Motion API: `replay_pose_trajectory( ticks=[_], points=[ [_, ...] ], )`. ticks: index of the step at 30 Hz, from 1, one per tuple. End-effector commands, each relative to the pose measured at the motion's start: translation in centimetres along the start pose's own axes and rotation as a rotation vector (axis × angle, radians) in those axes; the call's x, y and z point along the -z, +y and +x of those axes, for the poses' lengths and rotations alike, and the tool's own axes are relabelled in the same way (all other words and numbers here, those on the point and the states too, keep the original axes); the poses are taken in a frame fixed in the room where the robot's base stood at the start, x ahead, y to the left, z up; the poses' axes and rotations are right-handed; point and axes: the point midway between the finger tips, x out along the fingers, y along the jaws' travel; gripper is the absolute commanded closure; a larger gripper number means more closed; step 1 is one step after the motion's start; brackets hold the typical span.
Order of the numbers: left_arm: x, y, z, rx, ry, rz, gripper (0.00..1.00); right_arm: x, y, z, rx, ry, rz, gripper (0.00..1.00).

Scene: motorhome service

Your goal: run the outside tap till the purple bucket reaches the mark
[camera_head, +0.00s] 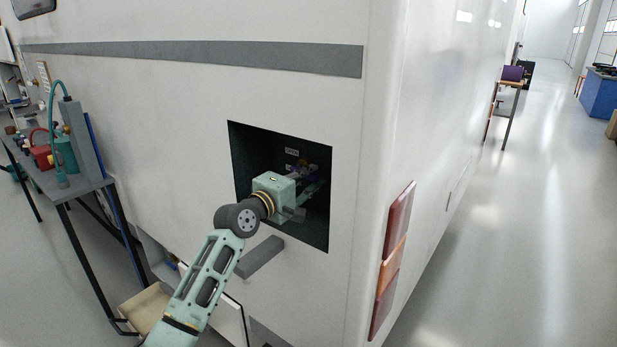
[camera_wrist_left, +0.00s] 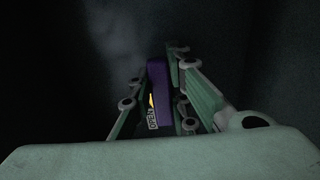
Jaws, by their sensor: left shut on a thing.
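My left gripper (camera_head: 309,180) reaches into a dark square recess (camera_head: 245,150) in the white motorhome wall. Its fingers are shut on a purple handle-like piece (camera_wrist_left: 158,85), which stands between them in the left wrist view. A little of this piece also shows past the gripper in the head view. A yellow mark and a small white label (camera_wrist_left: 153,124) are beside it. I cannot tell whether the piece belongs to the outside tap. No bucket with a fill mark can be made out. My right gripper is not in view.
A grey table (camera_head: 85,187) at left holds a teal curved hose (camera_head: 53,95), a teal container (camera_head: 67,155) and a red can (camera_head: 41,155). A purple box-like thing (camera_head: 513,73) stands on a far stand at right. The floor at right is clear.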

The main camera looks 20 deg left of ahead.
Motion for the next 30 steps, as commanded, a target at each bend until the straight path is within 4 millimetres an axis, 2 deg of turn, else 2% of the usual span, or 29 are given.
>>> replay_pose_trajectory(
  ticks=[11, 12, 18, 30],
  points=[
    [-0.02, -0.23, 0.00, 0.005, -0.001, 0.012, 1.00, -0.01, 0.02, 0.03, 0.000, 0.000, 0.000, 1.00],
    [-0.03, -0.24, 0.00, 0.005, -0.001, 0.012, 0.82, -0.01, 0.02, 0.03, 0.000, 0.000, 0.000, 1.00],
    [-0.03, -0.18, 0.01, 0.004, -0.001, 0.010, 0.65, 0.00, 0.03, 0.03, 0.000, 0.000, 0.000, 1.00],
    [0.00, -0.12, -0.38, 0.002, 0.000, 0.007, 0.64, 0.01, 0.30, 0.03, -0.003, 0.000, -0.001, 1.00]
  ],
)
